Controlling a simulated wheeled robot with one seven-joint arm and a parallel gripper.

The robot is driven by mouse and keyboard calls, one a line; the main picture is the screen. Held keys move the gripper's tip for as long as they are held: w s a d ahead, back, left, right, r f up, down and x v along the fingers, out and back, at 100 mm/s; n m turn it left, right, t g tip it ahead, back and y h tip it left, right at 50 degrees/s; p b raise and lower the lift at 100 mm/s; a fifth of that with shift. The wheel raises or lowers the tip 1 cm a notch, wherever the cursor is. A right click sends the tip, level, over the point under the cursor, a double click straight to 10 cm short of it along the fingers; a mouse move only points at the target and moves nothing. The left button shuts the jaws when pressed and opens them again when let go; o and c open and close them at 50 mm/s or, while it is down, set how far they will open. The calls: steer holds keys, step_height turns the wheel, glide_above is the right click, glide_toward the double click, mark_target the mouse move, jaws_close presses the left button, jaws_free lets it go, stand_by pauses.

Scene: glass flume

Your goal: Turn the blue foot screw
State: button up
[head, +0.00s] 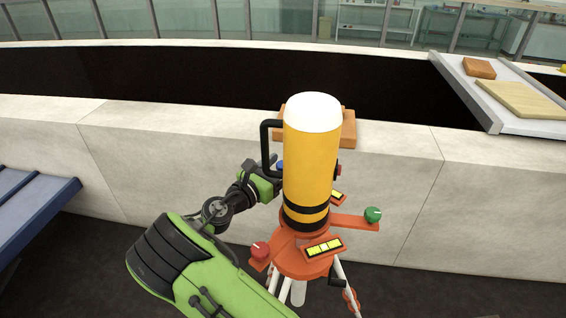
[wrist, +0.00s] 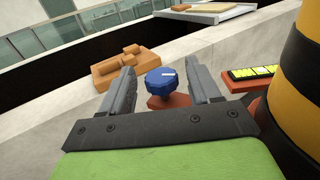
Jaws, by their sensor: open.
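The blue foot screw (wrist: 165,82) is a round knurled knob with a white mark on top, on an orange foot (wrist: 170,101). In the wrist view it lies between the two grey fingers of my open gripper (wrist: 163,86), with a gap on each side. In the head view only a sliver of the blue screw (head: 280,165) shows beside the yellow instrument (head: 310,160), which hides most of it. My gripper (head: 262,175) is at the left of the instrument there, its fingers partly hidden.
A red knob (head: 261,250) and a green knob (head: 373,214) sit on the other orange feet. Yellow level vials (head: 324,247) lie by the black-banded base. A black handle (head: 266,145) juts from the instrument. The pale stone wall (head: 130,140) runs behind; a blue bench (head: 35,205) stands left.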

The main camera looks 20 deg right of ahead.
steer(key=shift+w+d, duration=0.3)
steer(key=shift+d, duration=0.3)
steer(key=c, duration=1)
steer(key=shift+o, duration=0.2)
steer(key=shift+r+m+g+h+p, duration=0.35)
steer(key=shift+g+p, duration=0.25)
steer(key=shift+p, duration=0.25)
steer(key=shift+f+m+g+p, duration=0.15)
steer(key=shift+m+g+p, duration=0.15)
steer(key=shift+p, duration=0.15)
steer(key=shift+f+g, duration=0.2)
steer(key=shift+g, duration=0.1)
steer(key=o, duration=1)
steer(key=shift+c, duration=0.2)
